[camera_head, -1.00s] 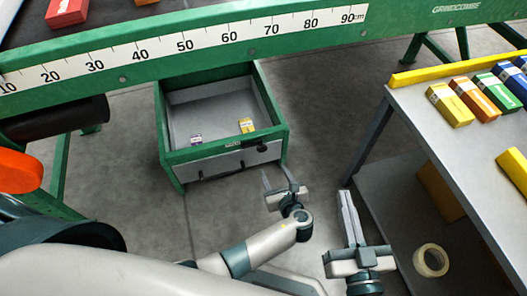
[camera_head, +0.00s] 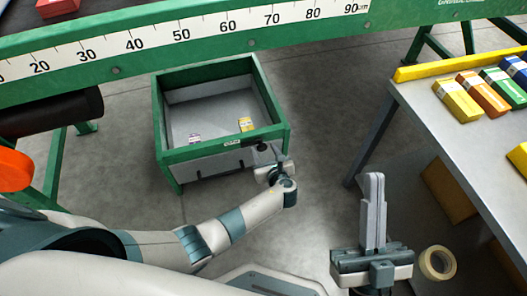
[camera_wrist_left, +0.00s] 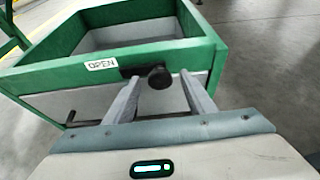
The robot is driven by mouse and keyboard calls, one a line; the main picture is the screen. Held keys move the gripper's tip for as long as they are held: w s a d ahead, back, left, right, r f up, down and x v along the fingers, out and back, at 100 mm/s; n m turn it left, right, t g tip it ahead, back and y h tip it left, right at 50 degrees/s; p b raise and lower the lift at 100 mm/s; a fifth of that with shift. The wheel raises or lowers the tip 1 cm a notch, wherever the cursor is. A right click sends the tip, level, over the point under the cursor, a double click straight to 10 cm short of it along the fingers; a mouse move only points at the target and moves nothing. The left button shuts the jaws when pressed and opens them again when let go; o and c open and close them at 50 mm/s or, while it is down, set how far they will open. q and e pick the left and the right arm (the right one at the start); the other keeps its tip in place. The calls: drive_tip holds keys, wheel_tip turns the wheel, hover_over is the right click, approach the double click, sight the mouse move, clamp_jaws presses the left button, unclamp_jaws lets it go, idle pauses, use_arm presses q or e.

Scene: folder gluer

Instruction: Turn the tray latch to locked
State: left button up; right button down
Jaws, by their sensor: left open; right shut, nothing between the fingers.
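The tray (camera_head: 215,155) is a green-rimmed grey drawer under the green machine beam, with a small yellow box (camera_head: 246,125) and a small purple-and-white box (camera_head: 195,139) inside. In the left wrist view a black latch knob (camera_wrist_left: 159,78) sits on its front beside a label (camera_wrist_left: 101,64) reading OPEN; the latch bar lies about level. My left gripper (camera_head: 272,157) is at the tray's front right; in the wrist view its open fingers (camera_wrist_left: 160,95) stand either side of the knob, with no contact visible. My right gripper (camera_head: 373,185) is shut and empty, away from the tray.
A grey table (camera_head: 430,98) with several coloured boxes stands at the right. A ruler (camera_head: 190,36) runs along the beam. The floor between tray and table is clear.

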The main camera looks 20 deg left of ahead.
use_arm(q)
drive_tip(key=shift+w+a+f, duration=0.2)
drive_tip(key=shift+w+a, duration=0.1)
drive_tip(key=shift+w, duration=0.15)
use_arm(e)
drive_tip(key=shift+d+r+t, duration=0.3)
drive_tip(key=shift+r+t, duration=0.1)
drive_tip(key=shift+r, duration=0.1)
use_arm(q)
clamp_jaws()
